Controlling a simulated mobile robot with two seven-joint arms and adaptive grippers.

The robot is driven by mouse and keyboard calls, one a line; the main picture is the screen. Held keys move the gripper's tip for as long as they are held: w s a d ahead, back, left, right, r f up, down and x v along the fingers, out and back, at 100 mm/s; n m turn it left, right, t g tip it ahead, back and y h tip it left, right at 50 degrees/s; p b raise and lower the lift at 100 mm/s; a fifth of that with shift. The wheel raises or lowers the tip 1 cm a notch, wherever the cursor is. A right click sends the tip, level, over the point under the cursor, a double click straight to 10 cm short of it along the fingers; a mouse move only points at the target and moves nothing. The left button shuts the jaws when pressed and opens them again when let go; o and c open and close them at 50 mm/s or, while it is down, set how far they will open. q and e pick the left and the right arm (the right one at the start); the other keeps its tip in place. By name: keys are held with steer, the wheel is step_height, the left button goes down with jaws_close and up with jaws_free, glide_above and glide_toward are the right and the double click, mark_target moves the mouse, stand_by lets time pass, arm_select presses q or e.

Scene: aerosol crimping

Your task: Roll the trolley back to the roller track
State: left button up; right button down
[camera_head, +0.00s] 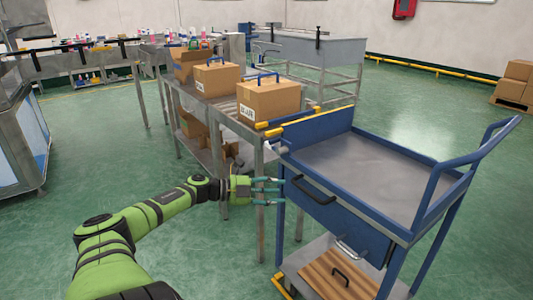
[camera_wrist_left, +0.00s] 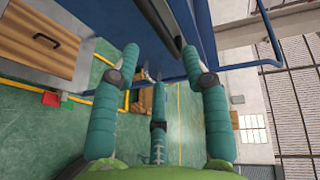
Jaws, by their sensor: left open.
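The blue trolley (camera_head: 365,215) stands at the right of the head view, with a bare grey top and a raised push handle (camera_head: 470,155) at its right end. Its front has a black handle (camera_head: 313,190). The roller track (camera_head: 222,105), a grey stand bearing cartons, is to its left; the trolley's far left corner looks close to the track's end, but contact cannot be told. My left gripper (camera_head: 268,191) is open and empty, its fingers pointing at the trolley's front near the black handle. In the wrist view its spread fingers (camera_wrist_left: 158,85) face the blue trolley (camera_wrist_left: 135,20). My right gripper is not in view.
Cartons with blue handles (camera_head: 268,100) stand on the track. A wooden box (camera_head: 338,275) lies on the trolley's lower shelf. A glass-sided cabinet (camera_head: 20,135) is at the left, and cartons on a pallet (camera_head: 515,82) at far right. Green floor is free beyond the trolley.

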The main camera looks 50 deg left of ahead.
arm_select(q)
steer(key=shift+v, duration=1.1)
